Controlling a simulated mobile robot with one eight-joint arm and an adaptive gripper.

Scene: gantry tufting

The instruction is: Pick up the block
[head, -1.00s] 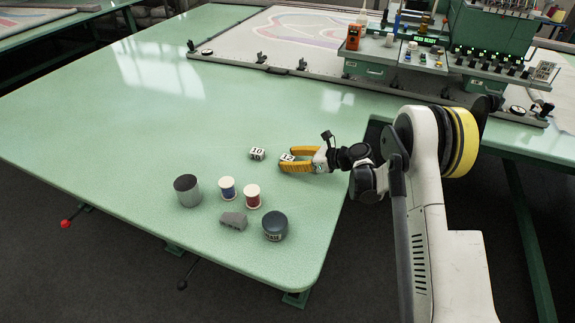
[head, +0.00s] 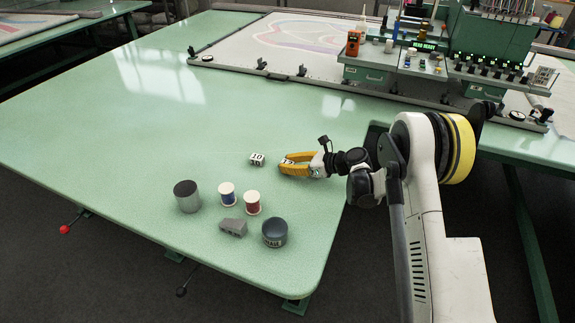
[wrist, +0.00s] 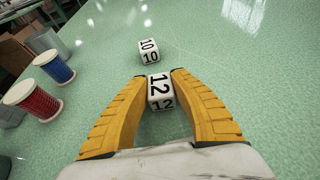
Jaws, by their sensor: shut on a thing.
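A white block marked 12 (wrist: 160,88) sits between the yellow fingers of my gripper (wrist: 159,80), which are shut on its sides. In the head view the gripper (head: 285,165) is low at the table top, and its fingers hide most of that block. I cannot tell whether the block touches the table. A second white block, marked 10 (wrist: 149,52), stands just beyond the fingertips, apart from them. It also shows in the head view (head: 257,159), left of the gripper.
A grey cylinder (head: 188,196), a blue spool (head: 227,194), a red spool (head: 252,202), a grey wedge-like piece (head: 233,227) and a dark round tin (head: 274,232) stand left and in front of the gripper. The green table (head: 130,130) is clear behind. A tufting machine (head: 490,45) stands at the back right.

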